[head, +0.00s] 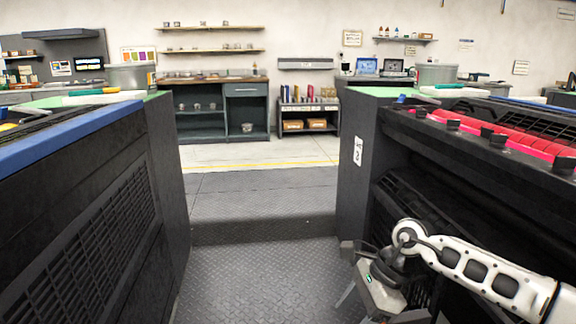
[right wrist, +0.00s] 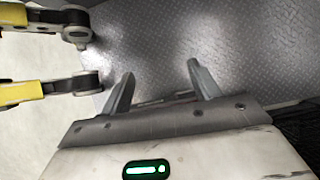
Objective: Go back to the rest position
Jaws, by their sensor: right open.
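My right gripper (head: 346,284) hangs low at the bottom right of the head view, with its white arm coming in from the right. It is in front of the dark side of the right-hand ink unit (head: 352,215). In the right wrist view the two grey fingers of the right gripper (right wrist: 160,78) stand apart with nothing between them, above the metal floor. My left gripper is not in the head view. No held object shows.
A left-hand ink unit (head: 100,195) with a blue edge flanks the aisle. The diamond-plate floor (head: 255,270) between the units is clear, with a step up ahead. A workbench (head: 215,105) and a low shelf (head: 307,115) stand at the back wall.

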